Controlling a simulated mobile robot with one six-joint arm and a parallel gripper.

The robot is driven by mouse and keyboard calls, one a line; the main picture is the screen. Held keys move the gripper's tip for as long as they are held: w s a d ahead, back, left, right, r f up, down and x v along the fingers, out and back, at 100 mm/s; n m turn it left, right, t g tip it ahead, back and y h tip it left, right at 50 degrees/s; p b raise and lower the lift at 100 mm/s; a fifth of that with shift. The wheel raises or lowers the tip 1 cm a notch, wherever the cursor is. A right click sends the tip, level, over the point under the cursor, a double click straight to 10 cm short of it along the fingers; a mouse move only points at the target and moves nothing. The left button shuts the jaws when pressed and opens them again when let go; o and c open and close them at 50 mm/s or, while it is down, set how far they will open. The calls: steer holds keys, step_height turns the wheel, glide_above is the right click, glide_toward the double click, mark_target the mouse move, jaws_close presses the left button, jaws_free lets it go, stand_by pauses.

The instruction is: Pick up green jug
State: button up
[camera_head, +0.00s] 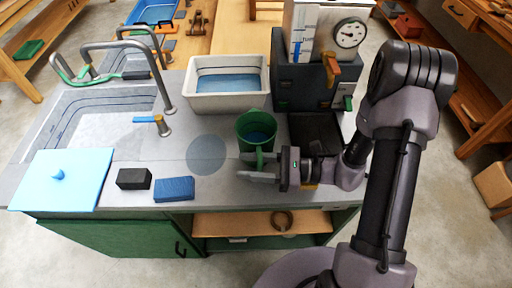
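The green jug (257,129) stands upright on the grey counter (215,125), right of the middle. It is open at the top, with a bluish inside, and its handle points toward the front. My gripper (243,167) comes in from the right at the jug's front. Its two fingers are spread apart and point left, with the jug's handle showing between or just beside them. I cannot tell whether a finger touches the handle.
A white basin (228,93) stands behind the jug. A dark machine with a gauge (349,33) stands to the back right. A sink with taps (128,47) is at left.

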steer(key=shift+a, duration=0.1)
jaws_close()
stand_by(1.3)
